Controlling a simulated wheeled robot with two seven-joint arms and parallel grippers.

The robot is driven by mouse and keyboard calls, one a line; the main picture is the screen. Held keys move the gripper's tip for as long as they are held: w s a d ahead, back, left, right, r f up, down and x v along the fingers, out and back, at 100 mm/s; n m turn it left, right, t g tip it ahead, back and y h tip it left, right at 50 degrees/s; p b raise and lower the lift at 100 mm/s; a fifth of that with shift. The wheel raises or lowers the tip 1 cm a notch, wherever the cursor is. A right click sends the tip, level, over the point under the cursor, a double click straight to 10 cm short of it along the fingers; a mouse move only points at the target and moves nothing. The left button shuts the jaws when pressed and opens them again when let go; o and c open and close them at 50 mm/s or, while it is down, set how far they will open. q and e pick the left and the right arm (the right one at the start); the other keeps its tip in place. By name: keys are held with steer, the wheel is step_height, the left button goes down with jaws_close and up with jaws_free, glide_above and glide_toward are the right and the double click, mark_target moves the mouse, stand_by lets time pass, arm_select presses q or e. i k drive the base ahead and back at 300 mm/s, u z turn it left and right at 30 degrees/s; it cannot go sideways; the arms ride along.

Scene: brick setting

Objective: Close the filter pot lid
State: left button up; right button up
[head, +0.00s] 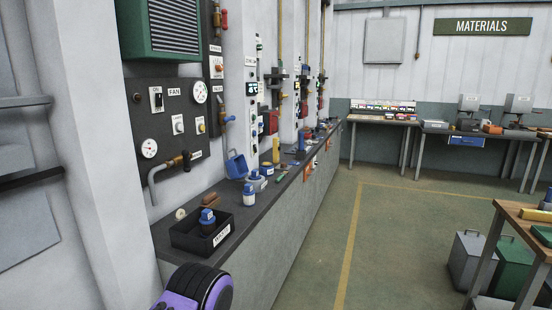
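I cannot tell for sure which thing is the filter pot. Small blue-and-white pots stand on the dark wall counter: one pot (249,195) is just behind a black tray, and another (257,180) is farther back. A dark item with a blue top (207,217) stands in the black tray (187,243). A blue open-looking piece (236,166) leans by the wall behind them; whether it is a lid is unclear. Neither of my grippers shows. A purple and black part at the bottom edge seems to be my own arm.
The dark counter (285,183) runs along the left wall below gauge and valve panels (175,122). A brown brush-like item (210,199) and a pale ring (180,213) lie near the tray. Open floor (395,240) is to the right; a wooden table (510,222) stands far right.

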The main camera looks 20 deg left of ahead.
mark_target(236, 163)
steer(key=u, duration=0.65)
steer(key=k, duration=0.15)
steer(key=z, duration=1.35)
steer(key=i, duration=2.2)
steer(key=u, duration=0.65)
steer(key=i, duration=1.1)
steer(key=u, duration=0.75)
